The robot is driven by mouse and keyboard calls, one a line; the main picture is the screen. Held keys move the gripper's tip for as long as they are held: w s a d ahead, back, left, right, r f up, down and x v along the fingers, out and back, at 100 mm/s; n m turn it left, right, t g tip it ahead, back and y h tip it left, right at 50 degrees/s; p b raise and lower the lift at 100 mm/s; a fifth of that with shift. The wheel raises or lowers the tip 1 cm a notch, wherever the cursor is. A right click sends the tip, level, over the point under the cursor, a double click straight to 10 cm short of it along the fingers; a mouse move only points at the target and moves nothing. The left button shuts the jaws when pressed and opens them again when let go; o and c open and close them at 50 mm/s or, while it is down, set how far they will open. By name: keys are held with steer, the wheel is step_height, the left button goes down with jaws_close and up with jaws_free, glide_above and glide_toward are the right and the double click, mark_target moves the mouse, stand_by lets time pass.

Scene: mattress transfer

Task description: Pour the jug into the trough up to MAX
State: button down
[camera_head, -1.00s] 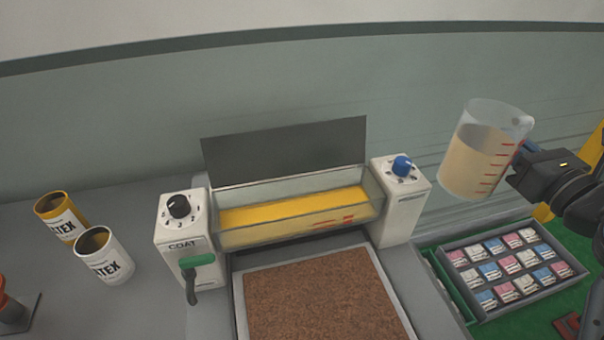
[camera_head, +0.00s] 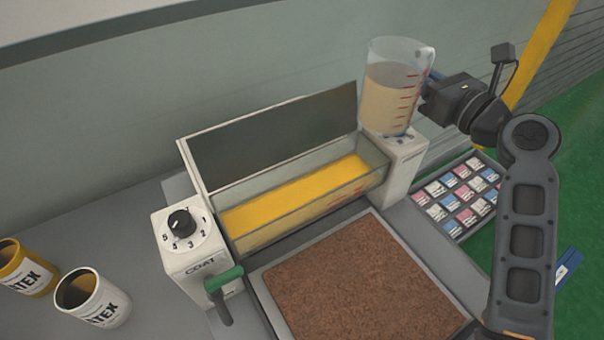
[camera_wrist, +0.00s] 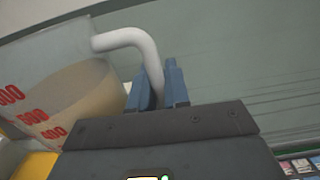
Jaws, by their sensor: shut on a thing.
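A clear jug (camera_head: 394,88) with red marks holds a pale beige liquid, about two thirds full. My gripper (camera_head: 430,92) is shut on the jug's handle; the wrist view shows the blue fingers (camera_wrist: 158,88) around the white handle (camera_wrist: 140,45). The glass trough (camera_head: 300,197) holds yellow liquid and lies left of and below the jug. Red markings show on the trough's front wall, partly unclear; I cannot read the MAX line.
A brown slab (camera_head: 355,280) lies in front. Two LATEX cans (camera_head: 95,300) stand left; a tray of packets (camera_head: 455,232) lies right.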

mark_target(379, 48)
steer(key=shift+s+r, duration=0.1)
steer(key=shift+r, duration=0.1)
steer(key=shift+s+a+r+n, duration=0.3)
steer(key=shift+a+r+n, duration=0.1)
steer(key=shift+n, duration=0.55)
steer(key=shift+s+a+r+n, duration=0.3)
steer(key=shift+a+n, duration=0.15)
steer(key=shift+n, duration=0.45)
steer(key=shift+s+a+r+n, duration=0.25)
steer(key=shift+a+r+n, duration=0.15)
steer(key=shift+n, duration=0.55)
steer(key=shift+s+a+r+n, duration=0.5)
steer(key=shift+a+n, duration=0.25)
steer(key=shift+n, duration=0.15)
steer(key=shift+s+a+f+n, duration=0.35)
steer(key=shift+a+n, duration=0.1)
steer(key=shift+n, duration=0.45)
steer(key=shift+s+a+r+n+b, duration=0.2)
steer(key=shift+a+r+n+b, duration=0.25)
steer(key=shift+n+b, duration=0.5)
steer(key=shift+s+a+r+n+b, duration=0.15)
steer(key=shift+r+n+b, duration=0.2)
steer(key=shift+r+b, duration=0.1)
steer(key=shift+s+a+r+n+b, duration=0.1)
steer(key=shift+a+r+n+b, duration=0.05)
steer(key=shift+r+n+b, duration=0.25)
stand_by(1.4)
